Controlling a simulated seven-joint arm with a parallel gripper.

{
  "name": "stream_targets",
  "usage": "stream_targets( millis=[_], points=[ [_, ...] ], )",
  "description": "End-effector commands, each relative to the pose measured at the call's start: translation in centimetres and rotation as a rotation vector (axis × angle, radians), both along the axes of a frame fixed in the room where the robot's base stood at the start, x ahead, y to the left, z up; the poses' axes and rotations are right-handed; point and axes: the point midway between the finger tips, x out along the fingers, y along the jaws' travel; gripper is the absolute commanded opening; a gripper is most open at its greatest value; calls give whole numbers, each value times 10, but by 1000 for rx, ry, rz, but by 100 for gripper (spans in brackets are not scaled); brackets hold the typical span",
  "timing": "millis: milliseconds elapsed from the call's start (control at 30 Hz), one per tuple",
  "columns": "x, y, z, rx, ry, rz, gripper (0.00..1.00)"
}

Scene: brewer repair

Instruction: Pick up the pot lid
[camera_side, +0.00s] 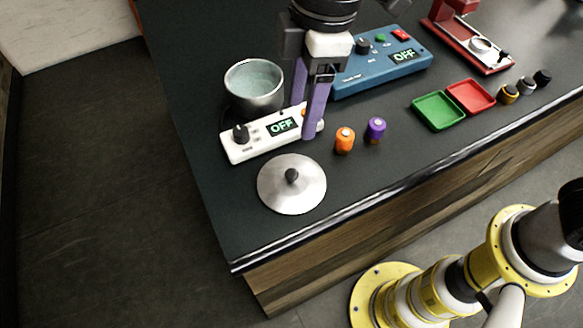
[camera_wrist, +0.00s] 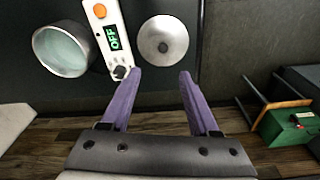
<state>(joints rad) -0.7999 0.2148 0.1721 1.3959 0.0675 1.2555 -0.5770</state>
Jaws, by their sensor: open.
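The pot lid (camera_side: 292,184) is a round silver disc with a dark knob, lying flat on the dark counter near its front left corner. In the wrist view the lid (camera_wrist: 163,41) is ahead of the fingertips, with its knob near its middle. My gripper (camera_side: 310,120) has purple fingers and is open and empty. In the side view it appears over the white control box, above and behind the lid. The fingers also show in the wrist view (camera_wrist: 161,74), apart with nothing between them. The pot (camera_side: 254,86) stands open behind the white box, with pale contents.
A white box (camera_side: 240,152) reading OFF lies beside the lid. Orange (camera_side: 344,140) and purple (camera_side: 375,130) capped cylinders stand to its right. A blue device (camera_side: 385,68), green tray (camera_side: 437,111) and red tray (camera_side: 471,96) lie farther right. The counter is clear left of the lid.

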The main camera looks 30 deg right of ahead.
Motion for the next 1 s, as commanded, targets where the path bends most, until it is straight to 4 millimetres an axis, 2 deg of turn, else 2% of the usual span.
stream_targets(
  millis=[167,500,767,1000],
  points=[
    [-7,7,-15,-5,5,20,62],
    [-5,13,-74,-4,4,16,62],
    [-4,14,-92,-2,3,15,62],
    [-3,14,-125,-3,3,14,62]
  ],
)
